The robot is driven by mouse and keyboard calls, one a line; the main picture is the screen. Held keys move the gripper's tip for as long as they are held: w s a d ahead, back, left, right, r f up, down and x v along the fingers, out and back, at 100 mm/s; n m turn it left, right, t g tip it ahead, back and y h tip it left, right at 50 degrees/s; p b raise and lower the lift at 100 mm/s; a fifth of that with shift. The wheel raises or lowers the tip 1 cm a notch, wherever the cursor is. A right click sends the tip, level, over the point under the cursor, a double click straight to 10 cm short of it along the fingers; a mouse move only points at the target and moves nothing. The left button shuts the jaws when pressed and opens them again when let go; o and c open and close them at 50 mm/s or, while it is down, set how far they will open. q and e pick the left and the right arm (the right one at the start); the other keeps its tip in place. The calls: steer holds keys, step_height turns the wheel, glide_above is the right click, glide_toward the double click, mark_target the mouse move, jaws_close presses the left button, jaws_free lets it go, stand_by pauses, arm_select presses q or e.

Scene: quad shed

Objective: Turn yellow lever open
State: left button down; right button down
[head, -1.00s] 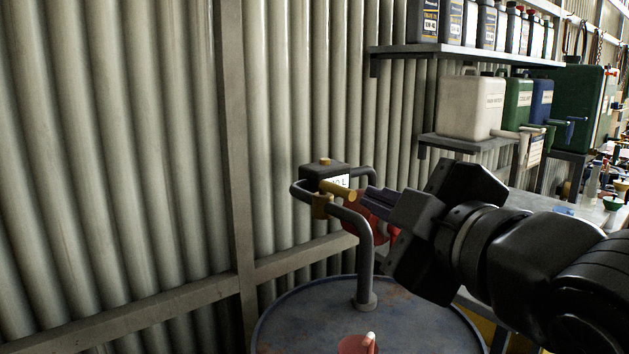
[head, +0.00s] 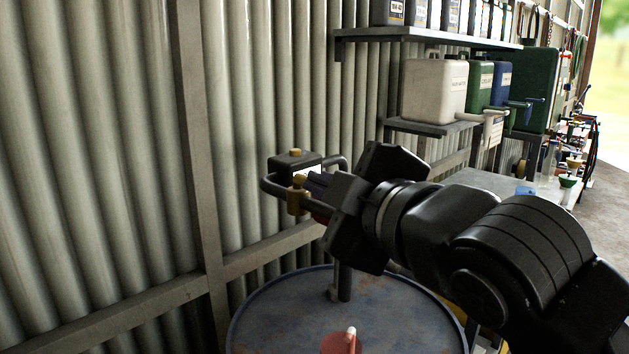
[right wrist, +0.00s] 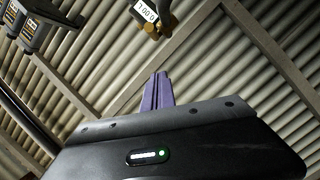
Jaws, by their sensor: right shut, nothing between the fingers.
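A brass-yellow valve (head: 297,202) sits on the bent dark pipe that rises from the blue drum (head: 270,310). Only a short yellow piece of the lever (head: 299,180) shows at the valve; the rest is hidden behind my right gripper or points away, I cannot tell which. My right gripper (head: 313,186) is at the valve's right side, its purple fingers shut and empty. In the right wrist view the closed fingers (right wrist: 158,92) point toward yellow parts of the valve (right wrist: 168,23), with a gap in that picture. Contact with the lever cannot be made out. My left gripper is out of view.
A dark meter with a white display (head: 296,162) sits just behind the valve. A red part with a white tip (head: 340,344) is on the drum top. A corrugated wall (head: 100,150) stands close behind. Shelves with a white canister (head: 435,90) are at the right.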

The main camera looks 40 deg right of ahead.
steer(key=w+d+f+p, duration=0.3)
steer(key=w+d, duration=0.2)
steer(key=w, duration=0.2)
steer(key=shift+w+f, duration=0.15)
steer(key=shift+d+f+b, duration=0.25)
steer(key=shift+d+b, duration=0.4)
steer(key=shift+b, duration=0.45)
